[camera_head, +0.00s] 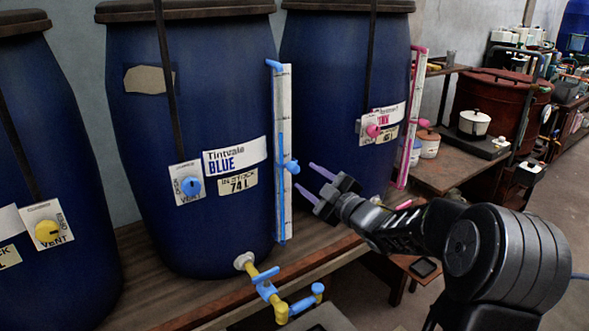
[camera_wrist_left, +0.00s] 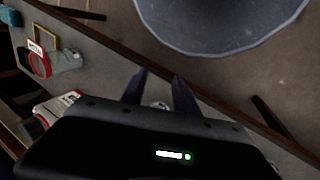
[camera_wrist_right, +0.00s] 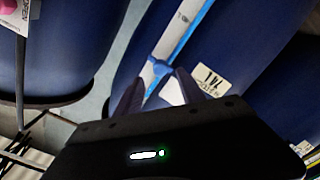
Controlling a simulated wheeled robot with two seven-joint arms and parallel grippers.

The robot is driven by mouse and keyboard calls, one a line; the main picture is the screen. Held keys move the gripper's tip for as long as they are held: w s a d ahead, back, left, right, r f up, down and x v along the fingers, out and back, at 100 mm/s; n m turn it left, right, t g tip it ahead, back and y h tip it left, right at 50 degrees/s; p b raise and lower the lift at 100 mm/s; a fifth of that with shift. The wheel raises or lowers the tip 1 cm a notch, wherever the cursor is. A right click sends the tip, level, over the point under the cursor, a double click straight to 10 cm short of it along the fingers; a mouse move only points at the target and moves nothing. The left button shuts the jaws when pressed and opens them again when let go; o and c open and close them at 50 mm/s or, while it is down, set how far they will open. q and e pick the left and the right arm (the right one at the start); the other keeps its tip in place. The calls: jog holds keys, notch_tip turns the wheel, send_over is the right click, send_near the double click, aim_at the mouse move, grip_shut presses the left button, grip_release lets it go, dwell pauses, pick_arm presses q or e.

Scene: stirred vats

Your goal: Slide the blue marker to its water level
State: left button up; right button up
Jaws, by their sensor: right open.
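The blue barrel (camera_head: 200,110), labelled BLUE with a 74 L tag (camera_head: 238,183), carries a white upright gauge board (camera_head: 286,95) with a blue column in it. The column's top shows at about two fifths of the board's height from the top. The blue marker (camera_head: 292,167) sits on the gauge below that top. My right gripper (camera_head: 312,181) is open, its fingers pointing at the marker from the right, apart from it. In the right wrist view the marker (camera_wrist_right: 160,66) shows just beyond the fingertips. My left gripper (camera_wrist_left: 160,90) is open and empty, away from the barrel.
A pink-labelled barrel (camera_head: 335,90) with a pink gauge (camera_head: 413,120) stands right of the blue one. A yellow-valved barrel (camera_head: 50,150) stands left. A blue and yellow tap (camera_head: 268,290) juts out below the gauge. A red vat (camera_head: 490,100) is farther right.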

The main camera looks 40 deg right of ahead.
aim_at(297, 170)
jog(key=w+p, duration=0.1)
jog(key=w, duration=0.6)
jog(key=shift+s, duration=0.1)
jog(key=shift+c, duration=0.5)
grip_shut()
